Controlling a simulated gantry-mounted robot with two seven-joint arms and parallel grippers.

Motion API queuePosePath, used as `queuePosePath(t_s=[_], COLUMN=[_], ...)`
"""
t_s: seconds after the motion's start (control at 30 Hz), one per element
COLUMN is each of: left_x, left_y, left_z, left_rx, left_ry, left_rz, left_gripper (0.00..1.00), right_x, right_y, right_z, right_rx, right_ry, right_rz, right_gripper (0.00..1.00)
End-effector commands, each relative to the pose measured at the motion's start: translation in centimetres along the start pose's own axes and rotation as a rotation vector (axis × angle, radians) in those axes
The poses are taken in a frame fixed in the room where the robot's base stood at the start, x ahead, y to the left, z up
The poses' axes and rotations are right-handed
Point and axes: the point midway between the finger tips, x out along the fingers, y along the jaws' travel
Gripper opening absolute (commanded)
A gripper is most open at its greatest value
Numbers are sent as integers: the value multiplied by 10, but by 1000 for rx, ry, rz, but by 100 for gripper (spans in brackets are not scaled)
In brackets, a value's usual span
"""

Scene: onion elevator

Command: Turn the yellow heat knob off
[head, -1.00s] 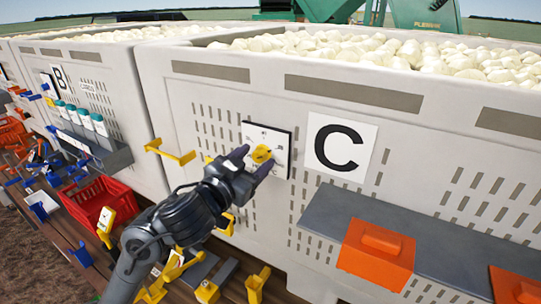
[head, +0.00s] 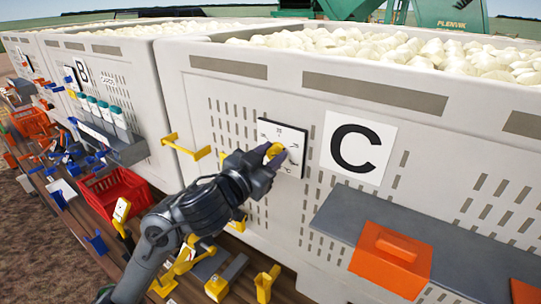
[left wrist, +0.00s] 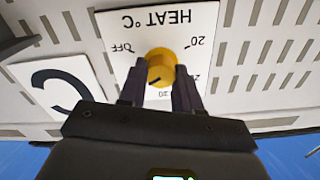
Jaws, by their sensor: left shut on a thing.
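The yellow heat knob (head: 274,151) sits on a white dial plate (head: 292,137) fixed to the crate wall, left of the C sign. In the left wrist view the plate (left wrist: 190,20) reads HEAT °C, upside down, with an OFF mark and number marks. My left gripper (head: 266,160) reaches the knob from below left. In the left wrist view its two fingers (left wrist: 160,80) lie on either side of the knob (left wrist: 160,66), shut on it. A dark pointer line shows on the knob's lower part there, away from the OFF mark. My right gripper is not in view.
The grey crate (head: 230,110) holds white onions. A C sign (head: 358,146) is right of the dial. A grey shelf (head: 450,245) with orange boxes (head: 390,258) juts out at lower right. Yellow brackets (head: 187,148) and a red basket (head: 115,190) are at left.

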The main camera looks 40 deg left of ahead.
Motion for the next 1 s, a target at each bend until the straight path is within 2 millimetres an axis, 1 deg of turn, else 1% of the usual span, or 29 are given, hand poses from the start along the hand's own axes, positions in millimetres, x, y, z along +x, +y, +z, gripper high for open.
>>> queuePosePath(t_s=[0.17,0.37,1.0], left_x=[0,0,0], left_y=[0,0,2], left_z=[0,1,2], left_rx=[50,173,758], left_ry=[-1,-1,-2], left_rz=[0,0,-1], left_gripper=[2,2,2], right_x=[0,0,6], right_y=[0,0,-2], right_z=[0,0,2], right_rx=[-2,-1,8], right_ry=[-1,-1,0], right_rz=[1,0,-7], right_gripper=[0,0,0])
